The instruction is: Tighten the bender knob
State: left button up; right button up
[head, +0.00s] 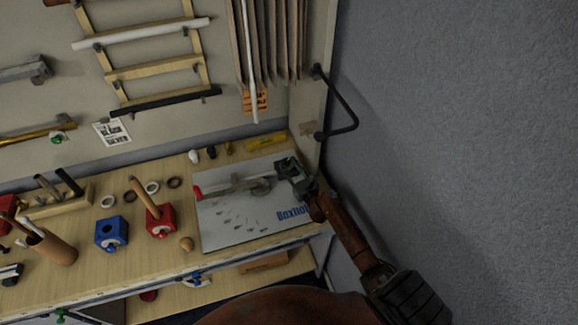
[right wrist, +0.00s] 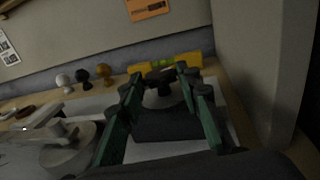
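The bender (head: 258,187) lies on a pale plate (head: 222,235) at the table's right end, with a round grey former and a long handle with a red end. In the right wrist view its grey disc (right wrist: 68,152) shows at the left. The black knob (right wrist: 160,76) stands on a dark block between my right gripper's green fingers (right wrist: 163,84). The fingers are apart, one on each side of the knob, with gaps visible; contact at the tips cannot be told. In the head view my right gripper (head: 289,170) hides the knob. My left gripper is not in view.
A wall panel (head: 310,120) with a black bar (head: 348,104) is close to the right. Red (head: 160,221) and blue (head: 111,233) blocks stand left of the plate.

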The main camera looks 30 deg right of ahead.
jog(key=c, duration=0.7)
jog(key=shift+a+m+h, duration=0.1)
jog(key=shift+m+h, duration=0.2)
jog(key=h, duration=0.1)
jog(key=m+h, duration=0.1)
jog(key=shift+a+m+g+h, duration=0.25)
jog(key=shift+m+g+h, duration=0.05)
jog(key=shift+h, duration=0.1)
jog(key=m+h+b, duration=0.1)
jog(key=g+h+b, duration=0.1)
jog(key=m+h+b, duration=0.1)
jog(key=shift+w+a+f+m+g+h, duration=0.15)
jog(key=shift+a+f+m+g+h, duration=0.15)
jog(key=shift+h, duration=0.1)
jog(key=shift+r+m+g+h+b, duration=0.2)
jog(key=shift+m+g+h+b, duration=0.3)
jog(key=shift+m+h+b, duration=0.35)
jog(key=o, duration=1.1)
jog(key=shift+r, duration=0.1)
